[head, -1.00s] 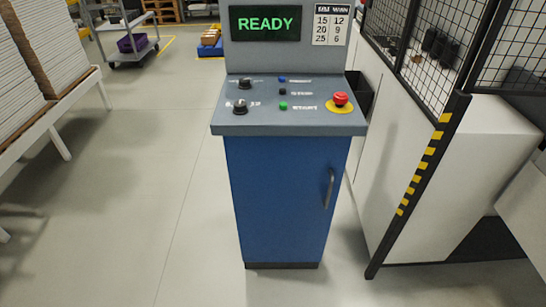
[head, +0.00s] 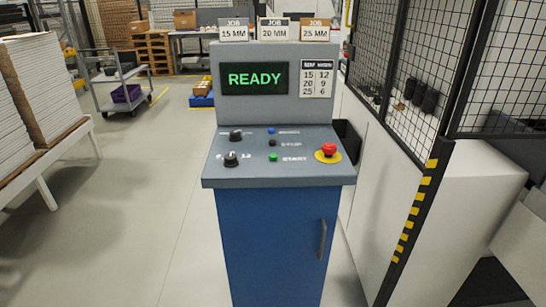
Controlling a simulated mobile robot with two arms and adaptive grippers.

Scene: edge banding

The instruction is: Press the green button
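The green button (head: 273,157) is small and sits on the sloped grey panel (head: 312,170) of a blue control cabinet (head: 265,240), just left of the word START. A black button (head: 273,142) and a blue button (head: 271,130) sit above it. Two black knobs are to its left, an upper one (head: 236,135) and a lower one (head: 231,159). A red mushroom button (head: 329,149) on a yellow disc is to its right. The screen (head: 255,78) reads READY in green. Neither of my grippers shows in the head view.
A black mesh fence (head: 420,80) with a yellow-striped post (head: 415,215) stands close on the right. White stacked boards (head: 45,85) lie on a rack at the left. A cart (head: 120,85) is farther back. The floor left of the cabinet is clear.

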